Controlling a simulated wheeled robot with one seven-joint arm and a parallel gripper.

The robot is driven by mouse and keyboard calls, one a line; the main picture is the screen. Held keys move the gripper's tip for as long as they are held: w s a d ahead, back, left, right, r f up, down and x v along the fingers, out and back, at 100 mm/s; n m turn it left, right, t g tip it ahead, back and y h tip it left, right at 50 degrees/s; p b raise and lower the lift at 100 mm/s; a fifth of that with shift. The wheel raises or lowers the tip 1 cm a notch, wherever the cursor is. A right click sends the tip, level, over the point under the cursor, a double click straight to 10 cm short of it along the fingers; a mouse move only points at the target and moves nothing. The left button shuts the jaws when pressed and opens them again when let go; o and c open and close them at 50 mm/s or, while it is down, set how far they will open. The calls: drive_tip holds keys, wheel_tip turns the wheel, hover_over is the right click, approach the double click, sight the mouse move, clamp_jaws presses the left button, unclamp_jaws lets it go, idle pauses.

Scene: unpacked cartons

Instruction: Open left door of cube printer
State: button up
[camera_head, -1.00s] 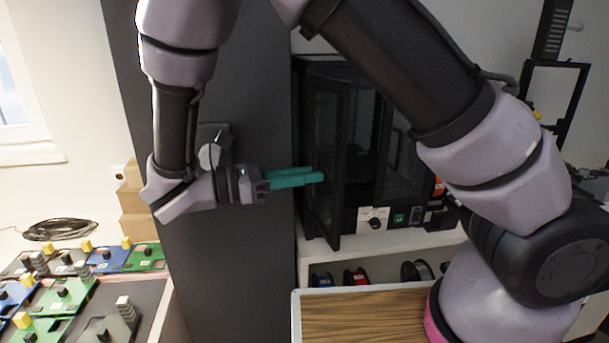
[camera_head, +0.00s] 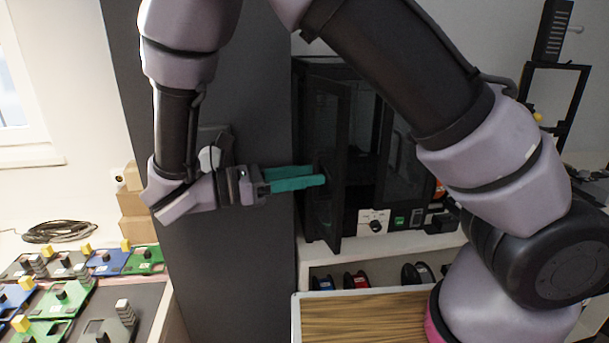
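The cube printer (camera_head: 375,221) is a black box standing on a white shelf behind my arm. Its left door (camera_head: 325,160), a dark framed panel, stands swung outward from the body, with a dark gap beside it. My gripper (camera_head: 322,178) has teal fingers pointing right, with their tips at the left door at mid height. The fingers look nearly together from this side, and whether they touch or grip the door or its handle cannot be told. My upper arm hides part of the printer's top and right side.
A tall dark grey panel (camera_head: 235,270) stands left of the printer. A wooden-topped table (camera_head: 360,318) is in front. Below the printer, the shelf holds several spools (camera_head: 356,280). Coloured boards (camera_head: 110,262) and cardboard boxes (camera_head: 138,215) are at the left. A black frame (camera_head: 560,95) stands at the right.

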drive_tip(key=v, duration=1.1)
